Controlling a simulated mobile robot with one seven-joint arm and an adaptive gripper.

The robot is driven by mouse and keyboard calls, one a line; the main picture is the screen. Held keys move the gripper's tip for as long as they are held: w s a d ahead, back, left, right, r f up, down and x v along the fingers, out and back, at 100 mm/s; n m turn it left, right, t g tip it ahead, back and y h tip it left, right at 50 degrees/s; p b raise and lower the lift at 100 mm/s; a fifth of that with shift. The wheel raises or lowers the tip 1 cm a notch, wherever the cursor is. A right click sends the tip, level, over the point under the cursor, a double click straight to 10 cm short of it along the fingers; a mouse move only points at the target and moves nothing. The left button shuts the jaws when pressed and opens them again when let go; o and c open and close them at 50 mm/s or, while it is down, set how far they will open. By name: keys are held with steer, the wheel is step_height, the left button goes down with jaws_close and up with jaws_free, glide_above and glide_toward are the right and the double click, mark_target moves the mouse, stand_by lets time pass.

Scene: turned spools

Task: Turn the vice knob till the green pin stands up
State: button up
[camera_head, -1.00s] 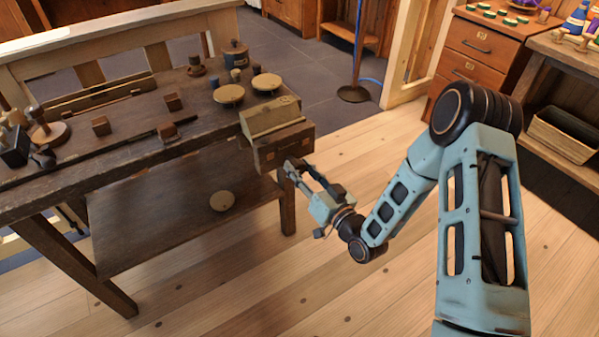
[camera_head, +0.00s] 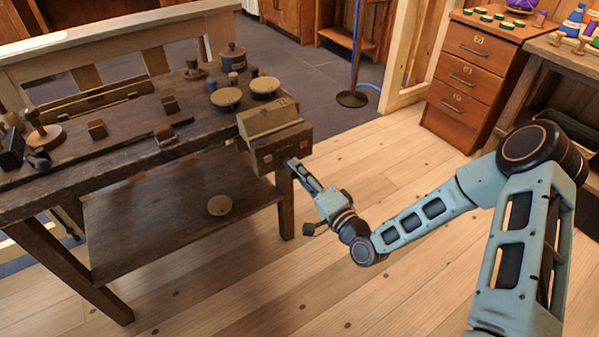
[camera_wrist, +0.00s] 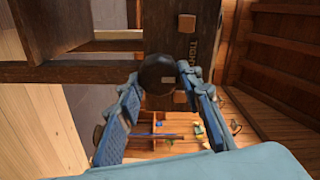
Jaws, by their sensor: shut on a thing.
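The vice (camera_head: 272,130) is a wooden block with a pale upper jaw at the right end of the dark workbench. Its knob (camera_wrist: 158,74) is dark and round in the wrist view, with a small pale mark on its face. My gripper (camera_wrist: 160,76) has one finger on each side of the knob and is shut on it. In the head view my gripper (camera_head: 297,170) is at the vice's front face and hides the knob. I cannot make out a green pin in either view.
The workbench (camera_head: 130,175) holds small wooden blocks and round-topped pieces (camera_head: 226,97). A round disc (camera_head: 220,205) lies on its lower shelf. A drawer cabinet (camera_head: 470,75) stands at the back right. The wooden floor between is clear.

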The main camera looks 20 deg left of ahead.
steer(key=shift+f+m+b, duration=0.2)
steer(key=shift+m+b, duration=0.05)
steer(key=shift+m, duration=1.9)
steer(key=shift+f+m+b, duration=0.2)
steer(key=shift+m+b, duration=0.05)
steer(key=shift+m, duration=1.9)
steer(key=o, duration=0.9)
steer(key=shift+c, duration=0.2)
steer(key=o, duration=0.3)
steer(key=shift+r, duration=0.15)
steer(key=v, duration=1.2)
